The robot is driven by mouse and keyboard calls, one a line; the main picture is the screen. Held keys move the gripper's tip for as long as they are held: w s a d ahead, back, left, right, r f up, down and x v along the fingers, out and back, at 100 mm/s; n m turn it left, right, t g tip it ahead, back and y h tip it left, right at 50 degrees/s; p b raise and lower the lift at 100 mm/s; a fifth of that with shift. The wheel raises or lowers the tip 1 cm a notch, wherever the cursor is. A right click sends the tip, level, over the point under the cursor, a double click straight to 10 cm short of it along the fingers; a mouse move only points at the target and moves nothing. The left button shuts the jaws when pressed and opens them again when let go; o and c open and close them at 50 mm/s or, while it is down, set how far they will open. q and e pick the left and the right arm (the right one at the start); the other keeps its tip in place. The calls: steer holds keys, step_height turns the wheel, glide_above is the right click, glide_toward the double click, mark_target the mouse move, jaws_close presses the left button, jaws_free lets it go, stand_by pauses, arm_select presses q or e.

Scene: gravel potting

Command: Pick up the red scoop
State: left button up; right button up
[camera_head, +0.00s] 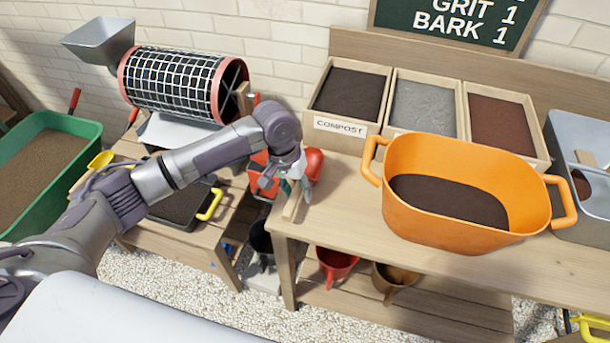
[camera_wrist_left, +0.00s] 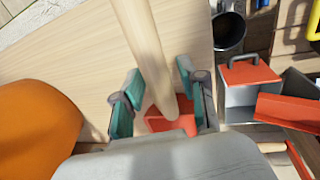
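The red scoop (camera_head: 314,163) lies at the left end of the potting bench, with its pale wooden handle (camera_head: 291,206) towards the front edge. In the left wrist view the handle (camera_wrist_left: 143,45) runs down between my fingers, and part of the red scoop (camera_wrist_left: 178,125) shows beyond them. My left gripper (camera_head: 289,187) is over the scoop; in the wrist view its teal finger pads (camera_wrist_left: 160,98) stand on either side of the handle with gaps visible. It is open and does not appear to grip the handle. My right gripper is not in view.
An orange tub (camera_head: 450,233) with dark soil stands to the right on the bench (camera_head: 340,215). Compost (camera_head: 340,126), grey and reddish-brown bins line the back. A mesh drum sieve (camera_head: 180,83) and a green trough (camera_head: 90,133) are at left.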

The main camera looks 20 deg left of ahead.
arm_select(q)
jaws_close()
steer(key=shift+r, duration=0.15)
step_height(320, 180, up, 10)
steer(key=shift+f, duration=0.1)
stand_by(0.4)
